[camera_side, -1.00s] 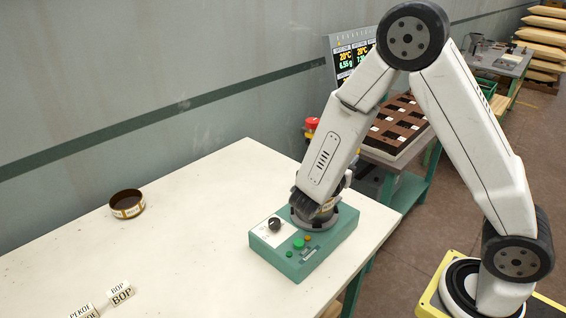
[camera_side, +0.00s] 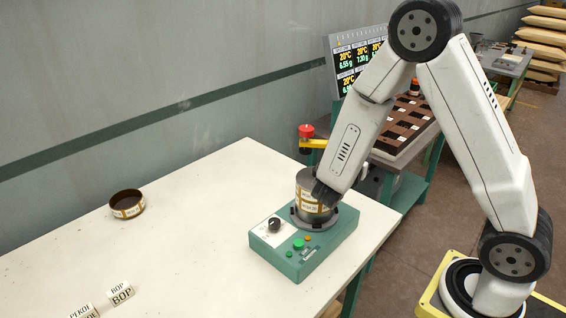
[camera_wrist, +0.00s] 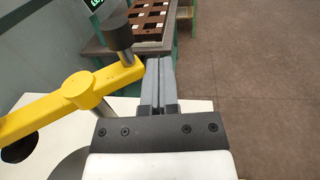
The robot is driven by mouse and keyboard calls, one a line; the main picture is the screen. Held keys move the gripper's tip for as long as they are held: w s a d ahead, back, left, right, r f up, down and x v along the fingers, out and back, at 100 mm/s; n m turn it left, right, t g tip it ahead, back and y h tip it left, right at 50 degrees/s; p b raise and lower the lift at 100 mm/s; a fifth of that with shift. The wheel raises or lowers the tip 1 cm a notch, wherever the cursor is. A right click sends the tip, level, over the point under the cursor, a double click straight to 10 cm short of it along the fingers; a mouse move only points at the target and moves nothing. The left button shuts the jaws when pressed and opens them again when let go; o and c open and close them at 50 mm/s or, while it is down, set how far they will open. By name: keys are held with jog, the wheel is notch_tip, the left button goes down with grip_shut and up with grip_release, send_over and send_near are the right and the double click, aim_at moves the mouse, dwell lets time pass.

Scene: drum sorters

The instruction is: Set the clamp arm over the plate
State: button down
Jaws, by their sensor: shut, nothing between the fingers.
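The yellow clamp arm (camera_side: 316,144) carries a red knob (camera_side: 306,131) and shows just behind and above a brown and cream drum (camera_side: 313,194). The drum stands upright on the round grey plate (camera_side: 300,221) of the green base (camera_side: 284,262). In the wrist view the yellow clamp arm (camera_wrist: 50,114) runs from the left to the fingers, with a grey post (camera_wrist: 118,32) near its end. My gripper (camera_wrist: 160,62) is shut and empty, its fingers right beside that end; whether they touch I cannot tell. In the side view my arm hides the gripper and part of the clamp arm.
An open round tin (camera_side: 127,206) lies at the left of the white table (camera_side: 190,245). Small label blocks (camera_side: 121,293) stand at its front. The display (camera_side: 350,65) and a brown gridded tray (camera_side: 405,125) are behind my arm. The table's middle is clear.

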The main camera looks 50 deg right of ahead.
jog(key=shift+w+d, duration=0.25)
jog(key=shift+d, duration=0.4)
dwell(1.1)
jog(key=s+a, duration=0.9)
jog(key=s, duration=0.1)
jog(key=shift+a, duration=0.4)
jog(key=shift+s, duration=0.1)
dwell(0.4)
